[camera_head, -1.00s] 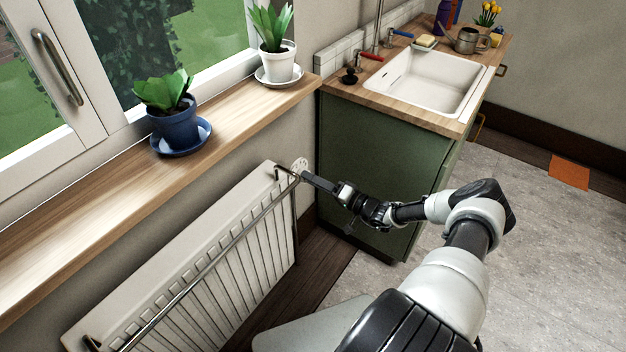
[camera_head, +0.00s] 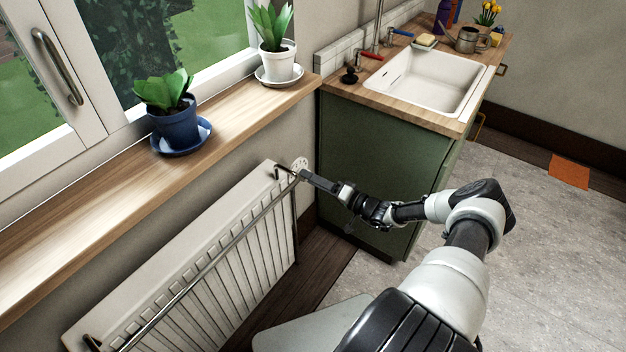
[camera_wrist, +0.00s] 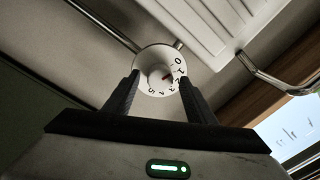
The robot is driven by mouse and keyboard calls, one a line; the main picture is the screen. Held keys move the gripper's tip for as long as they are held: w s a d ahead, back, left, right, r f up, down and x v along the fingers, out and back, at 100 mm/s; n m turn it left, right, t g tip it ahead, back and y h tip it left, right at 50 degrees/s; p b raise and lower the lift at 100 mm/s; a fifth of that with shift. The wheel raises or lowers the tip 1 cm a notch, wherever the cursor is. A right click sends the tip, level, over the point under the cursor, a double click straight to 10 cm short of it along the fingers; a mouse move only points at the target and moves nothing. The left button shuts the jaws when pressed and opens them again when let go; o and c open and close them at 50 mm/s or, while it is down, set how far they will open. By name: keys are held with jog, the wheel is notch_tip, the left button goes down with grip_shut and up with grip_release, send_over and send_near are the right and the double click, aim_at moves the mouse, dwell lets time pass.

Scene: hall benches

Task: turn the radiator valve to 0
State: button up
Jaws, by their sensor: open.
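In the head view the valve (camera_head: 300,163) sits at the upper right end of the white radiator (camera_head: 190,285). My gripper (camera_wrist: 159,80) is open, with one finger on each side of the dial's near part. I cannot tell whether the fingers touch it. In the head view my gripper (camera_head: 306,175) partly covers the valve.
A metal rail (camera_head: 215,260) runs along the radiator front. The wooden window sill (camera_head: 100,215) overhangs it, with a blue pot (camera_head: 175,125) and a white pot (camera_head: 279,65). The green sink cabinet (camera_head: 375,165) stands close on the right.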

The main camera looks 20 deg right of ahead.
jog(key=p+v, duration=0.1)
jog(key=v, duration=1.6)
jog(key=shift+s+p, duration=0.15)
jog(key=shift+p, duration=0.2)
jog(key=shift+d, duration=0.1)
